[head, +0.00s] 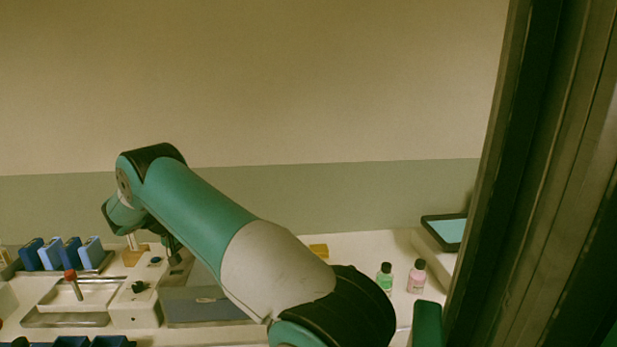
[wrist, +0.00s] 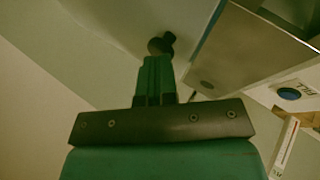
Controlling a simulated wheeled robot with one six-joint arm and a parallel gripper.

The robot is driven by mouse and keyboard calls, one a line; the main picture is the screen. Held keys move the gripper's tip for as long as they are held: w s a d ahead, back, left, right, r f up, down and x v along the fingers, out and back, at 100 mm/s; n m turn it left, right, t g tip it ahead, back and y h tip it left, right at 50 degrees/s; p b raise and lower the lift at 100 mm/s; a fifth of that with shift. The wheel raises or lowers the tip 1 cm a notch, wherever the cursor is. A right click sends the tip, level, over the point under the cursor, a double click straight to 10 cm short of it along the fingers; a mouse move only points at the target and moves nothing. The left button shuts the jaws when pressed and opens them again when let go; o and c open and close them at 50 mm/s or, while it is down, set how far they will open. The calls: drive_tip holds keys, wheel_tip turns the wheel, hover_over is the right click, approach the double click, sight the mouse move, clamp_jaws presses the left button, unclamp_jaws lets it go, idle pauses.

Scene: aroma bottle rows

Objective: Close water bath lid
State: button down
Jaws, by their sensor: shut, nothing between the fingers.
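The water bath appears to be the grey metal box (head: 208,308) left of centre in the head view, partly behind my arm. Its metal side (wrist: 250,45) fills the upper right of the wrist view. A pale panel above the box in the head view may be the lid; its angle is unclear. My gripper (head: 174,256) points down at the box's back left. In the wrist view my gripper (wrist: 157,68) has its green fingers together with nothing between them. A dark rounded knob-like shape (wrist: 160,45) shows at the fingertips; I cannot tell whether they touch it.
A white unit with a black knob (head: 138,287) stands left of the box. A red-topped handle (head: 70,274) and blue blocks (head: 52,253) are farther left. Green (head: 384,278) and pink (head: 416,277) bottles stand right of my arm. A dark post (head: 535,170) blocks the right.

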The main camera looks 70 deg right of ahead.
drive_tip(key=shift+f, duration=0.6)
drive_tip(key=shift+s+f+b, duration=0.15)
drive_tip(key=shift+f+b, duration=0.05)
drive_tip(key=shift+b, duration=0.1)
drive_tip(key=r+p, duration=0.1)
drive_tip(key=r, duration=0.1)
drive_tip(key=r+p, duration=0.1)
drive_tip(key=r, duration=0.1)
drive_tip(key=r+p, duration=0.1)
drive_tip(key=shift+w+a+r+p, duration=0.2)
drive_tip(key=shift+w+r+p, duration=0.1)
drive_tip(key=shift+r, duration=0.1)
drive_tip(key=w+a+r+p, duration=0.3)
drive_tip(key=w+a, duration=0.2)
drive_tip(key=a, duration=0.2)
drive_tip(key=shift+w+r, duration=0.3)
drive_tip(key=shift+r, duration=0.05)
